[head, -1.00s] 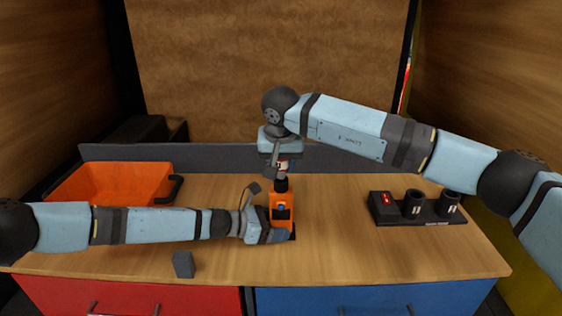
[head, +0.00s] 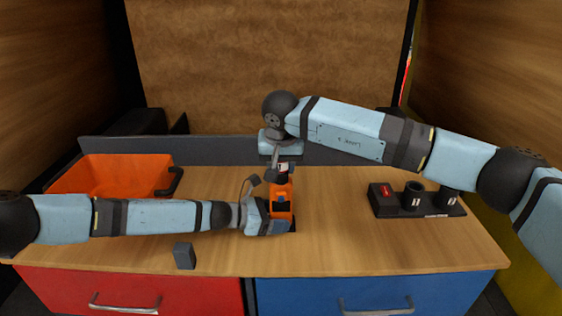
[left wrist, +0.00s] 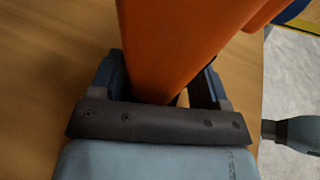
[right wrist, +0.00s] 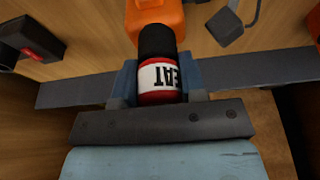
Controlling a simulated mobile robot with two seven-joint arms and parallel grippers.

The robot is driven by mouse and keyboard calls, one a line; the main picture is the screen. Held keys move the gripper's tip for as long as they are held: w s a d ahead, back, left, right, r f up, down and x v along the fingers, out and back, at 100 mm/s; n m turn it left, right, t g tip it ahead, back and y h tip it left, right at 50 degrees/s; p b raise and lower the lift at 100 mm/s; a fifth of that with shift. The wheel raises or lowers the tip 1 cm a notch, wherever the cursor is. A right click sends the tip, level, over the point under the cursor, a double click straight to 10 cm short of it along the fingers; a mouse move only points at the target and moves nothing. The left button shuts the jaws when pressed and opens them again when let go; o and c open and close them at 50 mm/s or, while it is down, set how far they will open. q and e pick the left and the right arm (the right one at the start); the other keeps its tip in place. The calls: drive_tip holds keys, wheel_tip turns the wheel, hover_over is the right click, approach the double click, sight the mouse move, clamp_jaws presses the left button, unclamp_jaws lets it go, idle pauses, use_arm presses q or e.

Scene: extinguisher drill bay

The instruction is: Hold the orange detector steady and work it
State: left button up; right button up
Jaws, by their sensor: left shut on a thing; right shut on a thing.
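The orange detector (head: 282,208) stands near the middle of the wooden worktop. My left gripper (head: 281,227) is shut around its lower body, and the detector fills the space between the fingers in the left wrist view (left wrist: 170,45). My right gripper (head: 283,160) is above it, shut on a red-and-white cylinder (right wrist: 158,78) with a black end; "EAT" is legible on its label. The black end meets the top of the detector in the right wrist view. Whether it is seated or only touching cannot be told.
An orange bin (head: 85,180) sits at the back left. A small dark grey block (head: 184,256) lies near the front edge. A black holder (head: 435,213) with a red display and cup-shaped sockets stands at the right. The worktop is clear between the detector and the holder.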

use_arm(q)
drive_tip(key=shift+f, duration=0.15)
use_arm(e)
drive_tip(key=shift+f, duration=0.15)
drive_tip(key=o, duration=1.1)
drive_tip(key=v, duration=1.2)
use_arm(q)
drive_tip(key=o, duration=0.8)
